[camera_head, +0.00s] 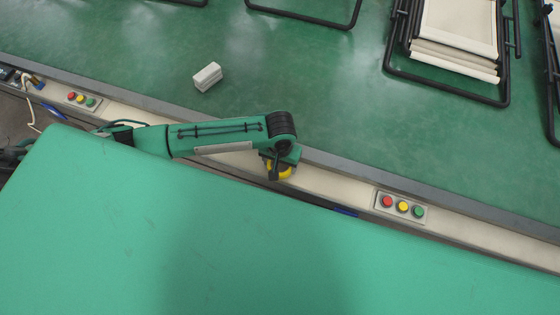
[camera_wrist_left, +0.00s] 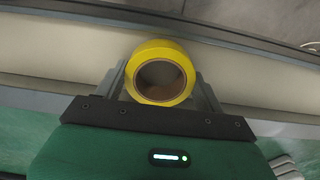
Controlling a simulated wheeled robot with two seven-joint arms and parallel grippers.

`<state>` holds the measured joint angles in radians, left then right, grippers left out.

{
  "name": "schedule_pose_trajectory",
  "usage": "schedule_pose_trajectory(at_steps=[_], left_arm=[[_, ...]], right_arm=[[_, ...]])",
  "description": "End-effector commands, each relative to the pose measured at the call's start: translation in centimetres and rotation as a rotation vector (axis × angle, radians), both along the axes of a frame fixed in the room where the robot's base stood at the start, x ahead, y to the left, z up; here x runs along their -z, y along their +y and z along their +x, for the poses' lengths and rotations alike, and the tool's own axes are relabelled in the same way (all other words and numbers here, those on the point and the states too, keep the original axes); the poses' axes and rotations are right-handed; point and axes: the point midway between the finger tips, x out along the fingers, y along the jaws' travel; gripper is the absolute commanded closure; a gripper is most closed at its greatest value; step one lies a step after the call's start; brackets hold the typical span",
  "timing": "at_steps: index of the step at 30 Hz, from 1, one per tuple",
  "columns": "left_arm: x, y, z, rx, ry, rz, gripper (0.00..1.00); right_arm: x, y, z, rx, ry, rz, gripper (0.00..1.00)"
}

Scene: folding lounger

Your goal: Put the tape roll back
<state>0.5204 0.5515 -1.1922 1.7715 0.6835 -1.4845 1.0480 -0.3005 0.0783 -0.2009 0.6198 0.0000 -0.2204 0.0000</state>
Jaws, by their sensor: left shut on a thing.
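The tape roll is a yellow ring with a brown core. In the left wrist view the tape roll (camera_wrist_left: 186,84) sits between the two fingers of my left gripper (camera_wrist_left: 160,80), which is shut on it. I cannot tell whether the roll touches the ledge. My right gripper is in neither view.
The cream ledge (camera_head: 330,182) carries a button panel (camera_head: 402,206) at right and another (camera_head: 82,99) at left. A small white block (camera_head: 207,77) stands on the green worktable (camera_head: 330,95). Black frames and a folded lounger (camera_head: 455,40) lie farther back. The middle of the table is clear.

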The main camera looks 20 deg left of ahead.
Motion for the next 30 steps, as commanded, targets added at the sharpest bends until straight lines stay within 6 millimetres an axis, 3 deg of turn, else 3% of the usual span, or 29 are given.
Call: schedule_pose_trajectory(at_steps=[9,10,12,13,23,30], left_arm=[[0.2,0.0,0.0,0.0,0.001,0.0,0.56],[0.2,0.0,0.0,0.0,0.0,0.0,0.24],[0.2,0.0,0.0,0.0,0.0,0.0,0.1],[0.2,0.0,0.0,0.0,0.0,0.0,0.08],[-0.1,0.0,0.0,0.001,-0.002,0.0,0.08],[-4.0,0.0,0.1,0.002,-0.003,-0.002,0.08]], right_arm=[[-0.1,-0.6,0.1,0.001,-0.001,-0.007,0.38],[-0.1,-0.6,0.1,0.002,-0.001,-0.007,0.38],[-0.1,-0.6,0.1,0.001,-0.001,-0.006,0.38],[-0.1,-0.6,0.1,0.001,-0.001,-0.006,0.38],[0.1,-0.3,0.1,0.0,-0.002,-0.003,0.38],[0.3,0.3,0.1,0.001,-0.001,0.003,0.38]])
